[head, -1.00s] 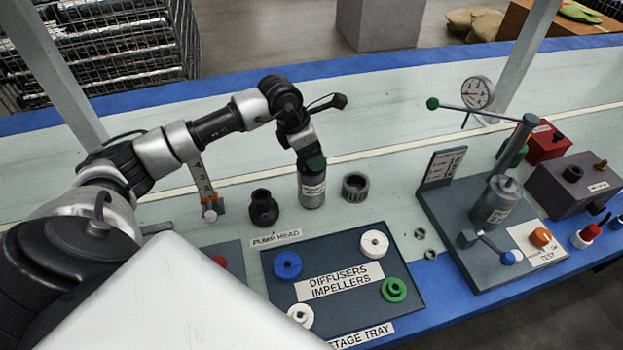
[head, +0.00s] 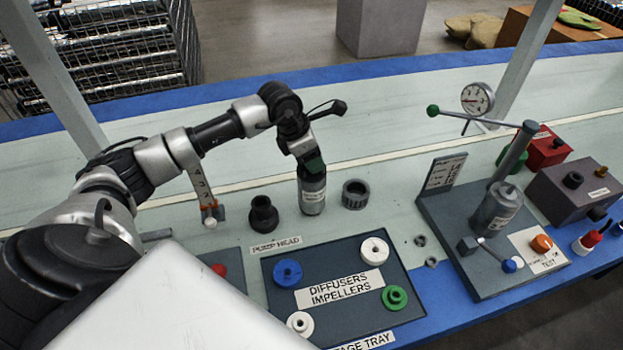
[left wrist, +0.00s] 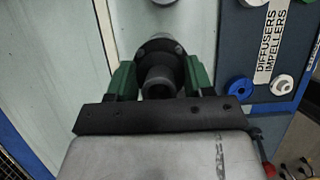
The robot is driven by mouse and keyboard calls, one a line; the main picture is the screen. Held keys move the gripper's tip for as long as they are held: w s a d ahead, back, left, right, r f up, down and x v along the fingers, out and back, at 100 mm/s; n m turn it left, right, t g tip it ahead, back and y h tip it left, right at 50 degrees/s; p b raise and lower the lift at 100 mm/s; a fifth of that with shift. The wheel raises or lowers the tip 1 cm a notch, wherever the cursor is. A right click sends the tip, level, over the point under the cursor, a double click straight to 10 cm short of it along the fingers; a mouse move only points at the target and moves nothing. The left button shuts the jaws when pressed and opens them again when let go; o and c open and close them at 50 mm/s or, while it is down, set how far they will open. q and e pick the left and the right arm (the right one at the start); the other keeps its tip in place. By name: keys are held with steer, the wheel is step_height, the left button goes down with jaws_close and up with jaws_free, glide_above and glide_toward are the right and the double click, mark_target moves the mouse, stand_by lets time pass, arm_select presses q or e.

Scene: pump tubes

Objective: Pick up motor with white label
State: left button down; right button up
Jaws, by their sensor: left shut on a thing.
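The motor with the white label (head: 312,198) is a grey cylinder standing upright on the bench, behind the stage tray. My left gripper (head: 311,165) is over its top end, pointing down, and is shut on it. The motor's base appears to rest on the bench. In the left wrist view, the green fingers (left wrist: 160,82) sit on either side of a dark round part. The motor's label is hidden there. My right gripper is out of view.
A black pump head (head: 263,214) stands close left of the motor, and a dark ring (head: 355,194) close right. The stage tray (head: 345,248) with several diffusers lies in front. A test stand (head: 460,262) is at the right. The bench behind is clear.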

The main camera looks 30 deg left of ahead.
arm_select(q)
steer(key=shift+w+r, duration=0.1)
steer(key=shift+r, duration=0.25)
